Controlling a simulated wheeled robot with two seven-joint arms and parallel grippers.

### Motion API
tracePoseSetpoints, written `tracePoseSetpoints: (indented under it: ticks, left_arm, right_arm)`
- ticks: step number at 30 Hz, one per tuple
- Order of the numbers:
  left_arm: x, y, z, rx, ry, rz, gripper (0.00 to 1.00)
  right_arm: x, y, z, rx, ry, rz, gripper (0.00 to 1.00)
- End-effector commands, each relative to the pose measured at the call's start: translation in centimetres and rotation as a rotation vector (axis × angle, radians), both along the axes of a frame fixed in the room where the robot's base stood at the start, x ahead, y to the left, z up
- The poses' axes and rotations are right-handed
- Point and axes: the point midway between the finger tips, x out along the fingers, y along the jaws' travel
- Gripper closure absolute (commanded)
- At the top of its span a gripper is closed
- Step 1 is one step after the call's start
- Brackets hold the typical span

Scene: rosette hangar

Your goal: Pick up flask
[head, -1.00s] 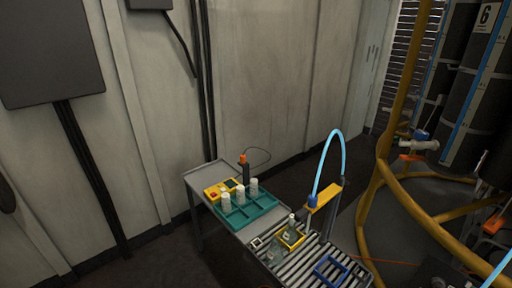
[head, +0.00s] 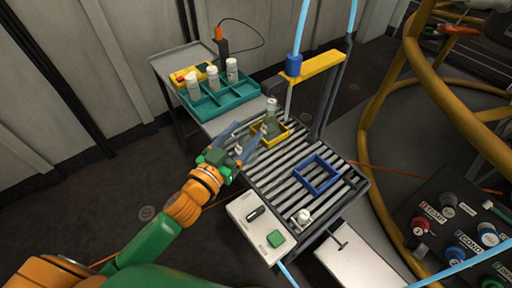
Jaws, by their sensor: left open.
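A clear flask (head: 271,112) with a pale cap stands in the yellow square frame (head: 273,142) on the roller conveyor. My left gripper (head: 252,136) is open over the conveyor's left edge, just left of the yellow frame. Its fingers point up and right toward the flask, and I see nothing firmly held. The fingers cover part of the rollers and the frame's left side, so whatever lies between them is hard to make out. My right gripper is out of view.
Behind is a teal divided tray (head: 222,107) with several white bottles (head: 232,70). A blue square frame (head: 320,174) and a small white-capped item (head: 304,217) are on the conveyor (head: 285,180). A yellow-topped arch (head: 312,66) with a blue hose rises beside it. A control box (head: 258,228) is in front.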

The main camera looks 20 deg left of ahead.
Motion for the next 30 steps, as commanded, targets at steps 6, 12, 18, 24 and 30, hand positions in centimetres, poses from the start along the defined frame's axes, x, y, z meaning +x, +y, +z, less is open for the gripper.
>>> tracePoseSetpoints:
  ticks: [6,12,18,24,30]
  left_arm:
    - [3.9,-0.4,-0.7,0.002,-0.001,0.001,0.29]
    - [5.3,-0.8,-0.7,0.001,0.003,0.001,0.29]
    - [5.2,-0.8,-0.8,0.001,0.004,0.001,0.48]
    - [5.2,-0.8,-0.8,0.001,0.004,0.001,1.0]
    - [5.2,-0.8,-0.8,0.001,0.004,0.001,1.0]
  right_arm:
    - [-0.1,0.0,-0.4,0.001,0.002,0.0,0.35]
    - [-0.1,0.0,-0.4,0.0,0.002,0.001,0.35]
    - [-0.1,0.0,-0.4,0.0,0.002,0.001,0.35]
    - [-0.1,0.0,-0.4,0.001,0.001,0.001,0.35]
    - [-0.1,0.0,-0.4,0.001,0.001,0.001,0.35]
